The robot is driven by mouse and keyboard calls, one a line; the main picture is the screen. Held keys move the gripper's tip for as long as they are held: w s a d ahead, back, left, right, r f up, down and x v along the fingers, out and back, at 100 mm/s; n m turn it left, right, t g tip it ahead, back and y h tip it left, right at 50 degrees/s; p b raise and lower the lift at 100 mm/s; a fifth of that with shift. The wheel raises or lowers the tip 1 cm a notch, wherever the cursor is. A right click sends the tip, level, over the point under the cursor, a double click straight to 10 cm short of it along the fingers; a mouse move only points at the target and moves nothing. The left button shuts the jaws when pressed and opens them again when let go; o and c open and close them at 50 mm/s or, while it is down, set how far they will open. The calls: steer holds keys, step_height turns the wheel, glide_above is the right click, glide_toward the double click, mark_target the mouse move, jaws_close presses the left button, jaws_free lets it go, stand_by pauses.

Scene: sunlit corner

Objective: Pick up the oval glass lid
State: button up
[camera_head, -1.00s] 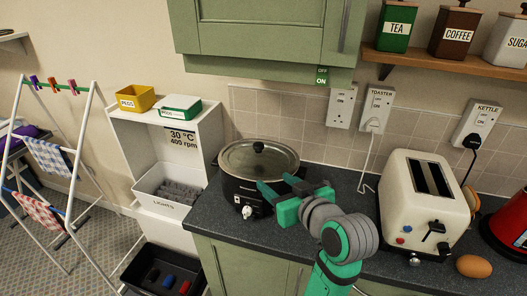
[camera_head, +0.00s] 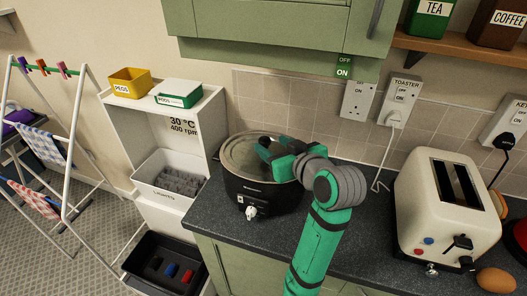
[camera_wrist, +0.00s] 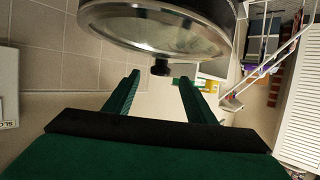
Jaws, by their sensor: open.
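The oval glass lid (camera_head: 236,156) sits on the black slow cooker (camera_head: 243,192) on the dark worktop. In the wrist view the lid (camera_wrist: 165,35) shows as a glass disc with a metal rim at the top. Its black knob (camera_wrist: 160,68) lies between the lines of my two fingers, just beyond their tips. My gripper (camera_wrist: 159,77) is open and empty.
A cream toaster (camera_head: 448,205) stands to the right on the worktop, with an egg (camera_head: 496,280) in front. A green wall cupboard (camera_head: 280,30) hangs above the cooker. A white shelf unit (camera_head: 165,125) stands to the left, with a drying rack (camera_head: 75,140) beyond it.

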mark_target(264, 139)
steer(key=shift+x, duration=2.85)
steer(key=shift+r, duration=0.15)
steer(key=c, duration=1.2)
jaws_close()
steer(key=shift+r, duration=0.15)
